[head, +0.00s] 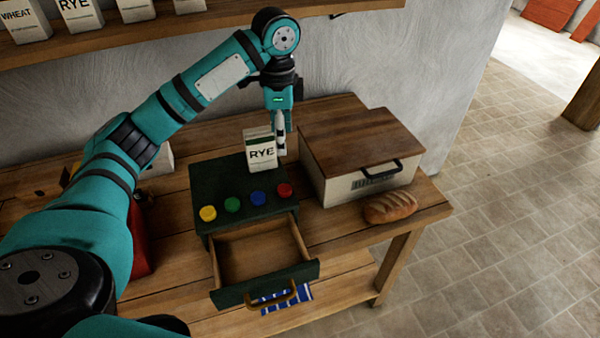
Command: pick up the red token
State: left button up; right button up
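The red token (285,190) lies on top of a dark green drawer box (218,177), at the right end of a row of tokens near its front edge. My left gripper (281,150) points down above the back right of the box, beside the right edge of a white RYE bag (261,153). It is above and behind the red token and apart from it. Its fingers are seen nearly edge-on, so I cannot tell whether they are open or touch the bag. My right gripper is not in view.
Yellow (208,213), green (232,205) and blue (257,198) tokens lie left of the red one. The empty drawer (262,255) is pulled out in front. A wood-lidded bread box (362,150) and a loaf (390,207) stand right. A shelf (190,28) runs behind.

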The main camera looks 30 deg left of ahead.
pick_arm(q)
jog(key=w, duration=0.1)
jog(key=p, duration=0.2)
send_over(284, 188)
notch_tip(284, 188, down, 10)
jog(key=shift+s+f, duration=0.1)
jog(key=shift+f+p, duration=0.4)
jog(key=shift+f, duration=0.35)
jog(key=f+p, duration=0.1)
jog(key=f, duration=0.3)
jog(key=shift+w+d+f+p, duration=0.1)
jog(key=shift+w+f+p, duration=0.15)
jog(key=shift+p, duration=0.15)
jog(key=shift+s+f, duration=0.1)
jog(key=shift+f, duration=0.1)
jog(key=c, duration=0.8)
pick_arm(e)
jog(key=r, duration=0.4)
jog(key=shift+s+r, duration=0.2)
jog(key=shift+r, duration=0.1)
